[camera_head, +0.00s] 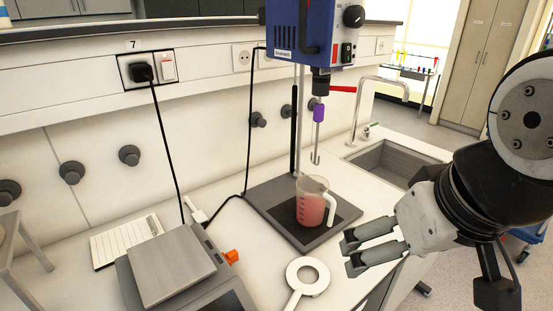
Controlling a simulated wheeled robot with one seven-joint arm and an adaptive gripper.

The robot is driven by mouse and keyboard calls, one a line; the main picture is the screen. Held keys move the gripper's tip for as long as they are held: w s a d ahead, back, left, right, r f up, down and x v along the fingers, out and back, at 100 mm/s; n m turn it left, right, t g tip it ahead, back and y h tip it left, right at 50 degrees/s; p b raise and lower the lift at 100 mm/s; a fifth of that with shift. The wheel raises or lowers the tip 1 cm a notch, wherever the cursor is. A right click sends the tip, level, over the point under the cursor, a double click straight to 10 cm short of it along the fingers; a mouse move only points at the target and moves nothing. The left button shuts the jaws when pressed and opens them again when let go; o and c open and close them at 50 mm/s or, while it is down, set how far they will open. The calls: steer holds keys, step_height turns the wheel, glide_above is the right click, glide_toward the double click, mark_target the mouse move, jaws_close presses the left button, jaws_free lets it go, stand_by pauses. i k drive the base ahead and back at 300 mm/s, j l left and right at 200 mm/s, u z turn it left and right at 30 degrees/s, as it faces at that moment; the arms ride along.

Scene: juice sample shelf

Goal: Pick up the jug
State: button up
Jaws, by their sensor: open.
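The jug (311,204) is a clear measuring jug with a white handle on its right side and pink-red liquid inside. It stands upright on the dark base plate (262,198) of a stirrer, below the hanging stirrer rod. My gripper (350,254) is at the right, in front of the jug and a little to its right. Its two grey fingers point left and are apart with nothing between them. It does not touch the jug.
The blue overhead stirrer (303,30) and its metal shaft (318,140) rise above the jug. A sink (395,158) with a tap is behind right.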

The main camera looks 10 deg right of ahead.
mark_target(312, 195)
steer(key=k+l+u, duration=0.25)
steer(key=l+u, duration=0.2)
steer(key=k+l+u, duration=0.3)
steer(key=l+u, duration=0.15)
